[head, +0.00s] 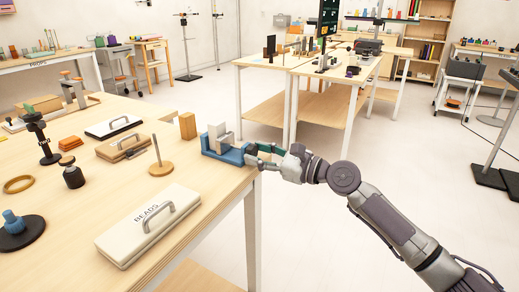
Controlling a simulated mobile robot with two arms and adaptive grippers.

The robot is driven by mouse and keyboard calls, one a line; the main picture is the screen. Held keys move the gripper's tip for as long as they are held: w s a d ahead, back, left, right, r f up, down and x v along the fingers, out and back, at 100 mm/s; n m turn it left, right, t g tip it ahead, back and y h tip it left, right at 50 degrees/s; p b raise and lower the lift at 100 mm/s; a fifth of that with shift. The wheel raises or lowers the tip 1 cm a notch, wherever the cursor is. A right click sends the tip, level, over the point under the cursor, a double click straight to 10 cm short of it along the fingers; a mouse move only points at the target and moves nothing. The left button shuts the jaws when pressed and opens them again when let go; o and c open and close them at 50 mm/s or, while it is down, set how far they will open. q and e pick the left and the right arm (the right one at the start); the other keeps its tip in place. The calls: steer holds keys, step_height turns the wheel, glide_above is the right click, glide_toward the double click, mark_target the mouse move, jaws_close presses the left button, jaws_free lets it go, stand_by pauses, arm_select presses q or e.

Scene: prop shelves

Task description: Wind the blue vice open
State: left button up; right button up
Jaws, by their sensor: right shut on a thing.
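The blue vice (226,152) stands at the right edge of the wooden table, with grey jaw blocks (217,135) on top. I cannot tell how wide the gap between its jaws is. My right gripper (262,154) is at the vice's right end, just beyond the table edge. Its fingers are shut on the vice's handle end, which they mostly hide. My left gripper is not in view.
A white case marked BEADS (150,225) lies in front of the vice. A peg on a round wooden base (161,168) and a wooden block (187,126) stand to the left. The wooden table (100,190) holds several other props. Open floor (310,210) lies right of it.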

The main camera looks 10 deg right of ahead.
steer(key=shift+r+n+p, duration=0.1)
steer(key=shift+n+p, duration=0.2)
steer(key=shift+n, duration=0.7)
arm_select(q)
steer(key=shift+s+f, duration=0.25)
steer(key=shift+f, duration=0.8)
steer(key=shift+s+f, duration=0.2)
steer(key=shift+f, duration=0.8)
arm_select(e)
steer(key=shift+n, duration=0.6)
steer(key=o, duration=1.1)
steer(key=v, duration=1.2)
